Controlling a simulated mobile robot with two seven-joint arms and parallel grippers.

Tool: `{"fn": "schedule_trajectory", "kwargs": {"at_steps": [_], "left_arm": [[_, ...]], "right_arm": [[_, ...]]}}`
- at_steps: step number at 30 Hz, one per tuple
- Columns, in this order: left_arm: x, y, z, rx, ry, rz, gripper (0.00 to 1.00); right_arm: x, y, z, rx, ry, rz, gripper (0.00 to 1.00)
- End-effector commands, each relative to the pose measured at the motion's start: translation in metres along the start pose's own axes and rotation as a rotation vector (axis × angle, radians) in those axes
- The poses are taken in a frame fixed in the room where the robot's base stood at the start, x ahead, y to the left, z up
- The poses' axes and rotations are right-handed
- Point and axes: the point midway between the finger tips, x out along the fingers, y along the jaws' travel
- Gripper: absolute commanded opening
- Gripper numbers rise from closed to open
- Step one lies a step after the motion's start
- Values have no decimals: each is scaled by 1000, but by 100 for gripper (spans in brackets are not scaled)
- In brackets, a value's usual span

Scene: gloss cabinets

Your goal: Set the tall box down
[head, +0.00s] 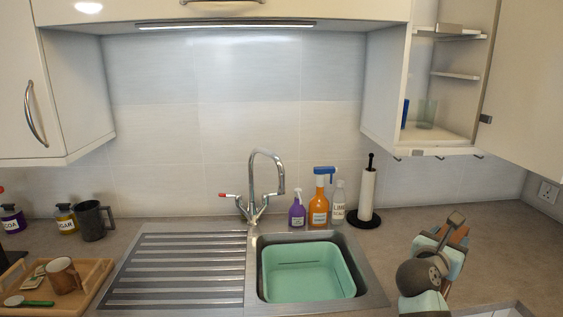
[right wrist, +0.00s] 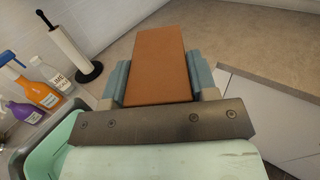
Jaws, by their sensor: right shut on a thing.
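The tall box (right wrist: 155,62) is plain orange-brown and fills the middle of the right wrist view. My right gripper (right wrist: 158,85) is shut on it, with a blue-grey finger pressed on each side. In the head view my right gripper (head: 447,243) is over the counter to the right of the sink. There only a small brown part of the box (head: 461,231) shows, because my gripper and wrist hide most of it. I cannot tell whether its bottom touches the counter. My left gripper is not in view.
The worktop (head: 509,225) right of my gripper is clear. A paper towel holder (head: 367,194) and several bottles stand behind the sink, which holds a green basin (head: 308,272). A wall cabinet (head: 440,135) hangs open above. A wooden tray (head: 88,290) is at far left.

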Motion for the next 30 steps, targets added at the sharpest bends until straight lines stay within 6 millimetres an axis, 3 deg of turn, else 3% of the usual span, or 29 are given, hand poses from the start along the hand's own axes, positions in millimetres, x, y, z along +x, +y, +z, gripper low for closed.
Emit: {"fn": "schedule_trajectory", "kwargs": {"at_steps": [9, 18, 24, 30], "left_arm": [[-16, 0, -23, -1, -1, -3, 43], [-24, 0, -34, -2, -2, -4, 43], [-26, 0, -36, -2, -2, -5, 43], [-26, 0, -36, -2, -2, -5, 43]], "right_arm": [[-82, -8, -64, -7, 1, 440, 0], [-160, -22, -96, 0, 0, 735, 0], [-186, -28, -102, 2, -2, 818, 0], [-191, -30, -103, 1, -7, 838, 0]]}}
